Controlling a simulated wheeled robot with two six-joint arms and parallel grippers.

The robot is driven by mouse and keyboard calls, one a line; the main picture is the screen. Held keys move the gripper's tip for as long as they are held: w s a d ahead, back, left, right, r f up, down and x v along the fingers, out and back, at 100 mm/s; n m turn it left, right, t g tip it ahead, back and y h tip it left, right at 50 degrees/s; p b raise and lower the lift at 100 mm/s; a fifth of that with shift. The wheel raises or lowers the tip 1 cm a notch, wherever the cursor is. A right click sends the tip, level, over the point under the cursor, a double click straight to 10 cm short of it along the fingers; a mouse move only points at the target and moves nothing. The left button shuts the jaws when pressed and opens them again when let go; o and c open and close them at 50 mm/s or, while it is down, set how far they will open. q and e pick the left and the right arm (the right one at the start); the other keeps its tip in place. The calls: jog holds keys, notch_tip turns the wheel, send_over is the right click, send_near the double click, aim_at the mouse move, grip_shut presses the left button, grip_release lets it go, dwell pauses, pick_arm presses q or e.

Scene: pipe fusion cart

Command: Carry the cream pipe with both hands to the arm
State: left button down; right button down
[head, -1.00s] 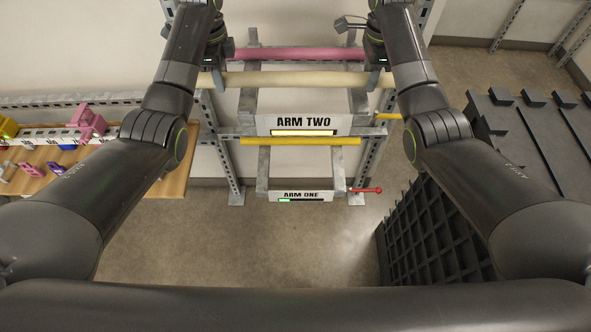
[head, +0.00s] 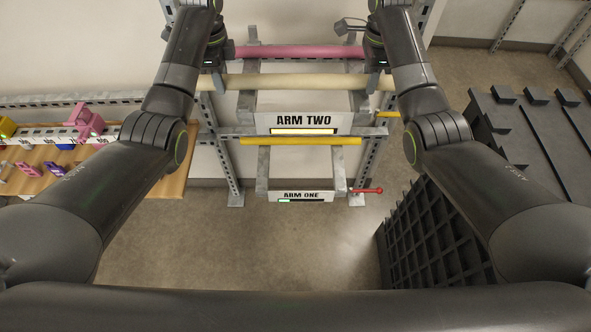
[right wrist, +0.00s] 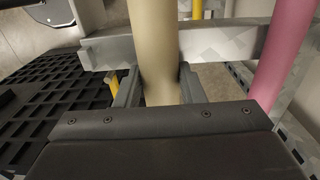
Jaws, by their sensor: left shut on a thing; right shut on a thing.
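The cream pipe (head: 300,81) spans level between my two grippers in the head view, across the upper part of the rack. My left gripper (head: 215,83) is shut on its left part, and my right gripper (head: 376,84) is shut on its right part. In the right wrist view the fingers (right wrist: 160,88) close on both sides of the cream pipe (right wrist: 153,40). The grey arm labelled ARM TWO (head: 303,120) is below the pipe in the picture. The pipe crosses over its bars; I cannot tell whether they touch.
A pink pipe (head: 300,52) lies behind the cream one, and a yellow pipe (head: 300,141) lies below ARM TWO. ARM ONE (head: 303,196) has a red lever (head: 368,190). A wooden bench (head: 150,165) is left; a black grid-sided unit (head: 435,235) is right.

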pick_arm(q)
jog(key=c, duration=0.9)
grip_release()
jog(key=shift+o, duration=0.2)
jog(key=shift+f, duration=0.1)
pick_arm(e)
jog(key=c, duration=1.3)
grip_release()
pick_arm(q)
jog(key=shift+s, duration=0.15)
pick_arm(e)
jog(key=o, duration=0.4)
jog(key=shift+s, duration=0.1)
pick_arm(q)
jog(key=o, duration=0.9)
jog(key=shift+c, duration=0.2)
pick_arm(e)
jog(key=shift+o, duration=0.2)
jog(key=o, duration=0.9)
jog(key=shift+c, duration=0.2)
pick_arm(q)
jog(key=shift+r, duration=0.2)
pick_arm(e)
jog(key=shift+r, duration=0.1)
